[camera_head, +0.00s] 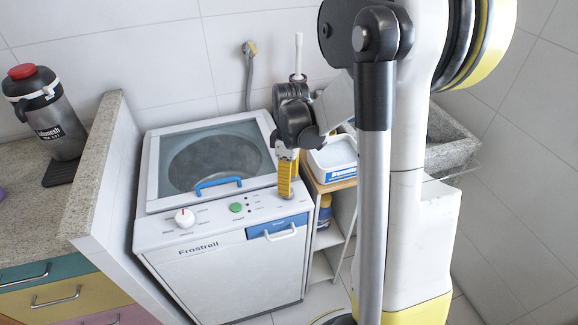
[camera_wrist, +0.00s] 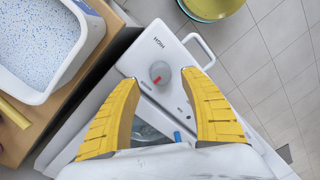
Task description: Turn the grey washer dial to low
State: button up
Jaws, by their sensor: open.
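The grey dial (camera_wrist: 160,72) has a red mark toward the lower left in the wrist view. The label HIGH is printed above it there; the smaller labels nearby are hard to read. My gripper (camera_wrist: 163,79) is open, with its two yellow fingertips on either side of the dial; contact is not visible. In the head view, my gripper (camera_head: 287,190) points down over the right end of the panel on the white washer (camera_head: 195,275), and the grey dial is hidden behind it. A white dial (camera_head: 185,218) with a red mark is at the panel's left.
A white tub of speckled powder (camera_wrist: 45,40) stands beside the washer on a wooden shelf. A green-yellow basin (camera_wrist: 208,8) is on the floor.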

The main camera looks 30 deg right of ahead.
notch_tip(320, 180, up, 8)
jog(key=shift+w+d+r, duration=0.2)
jog(key=shift+d+r, duration=0.05)
dwell(0.4)
